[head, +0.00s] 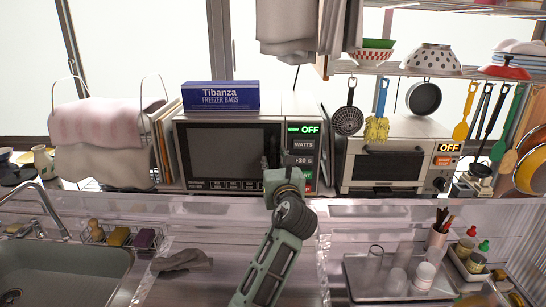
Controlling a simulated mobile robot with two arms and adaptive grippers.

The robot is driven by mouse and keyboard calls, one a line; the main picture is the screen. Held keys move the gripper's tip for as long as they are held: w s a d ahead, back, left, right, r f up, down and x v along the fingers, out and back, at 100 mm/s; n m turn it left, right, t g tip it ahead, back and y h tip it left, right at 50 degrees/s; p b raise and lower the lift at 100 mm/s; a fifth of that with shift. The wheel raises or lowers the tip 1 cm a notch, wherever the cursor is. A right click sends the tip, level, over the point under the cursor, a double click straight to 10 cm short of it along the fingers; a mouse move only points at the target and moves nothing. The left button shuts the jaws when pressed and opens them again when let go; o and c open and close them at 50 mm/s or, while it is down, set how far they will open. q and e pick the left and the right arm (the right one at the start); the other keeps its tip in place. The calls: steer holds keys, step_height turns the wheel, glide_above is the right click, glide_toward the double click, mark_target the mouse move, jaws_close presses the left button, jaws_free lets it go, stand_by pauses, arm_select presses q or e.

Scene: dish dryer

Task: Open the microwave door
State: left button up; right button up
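The microwave (299,110) stands on the shelf at the back, left of centre. Its dark glass door (222,150) looks shut, flush with the front. The control panel with a green "OFF" display is to the right of the door. My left gripper (268,166) is in front of the door's lower right edge, by the panel. Its fingers are small and mostly hidden behind its own wrist, so I cannot tell whether they are open or touch the door. My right gripper is not clearly in view.
A blue freezer bag box (221,96) lies on top of the microwave. A toaster oven (391,129) stands to the right. A sink (60,270) is at the lower left. A grey tray (362,284) with cups is at the lower right. A grey cloth (182,260) lies on the counter.

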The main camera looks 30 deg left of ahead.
arm_select(q)
steer(key=shift+x, duration=1.5)
steer(key=shift+c, duration=0.3)
jaws_close()
steer(key=shift+f, duration=0.1)
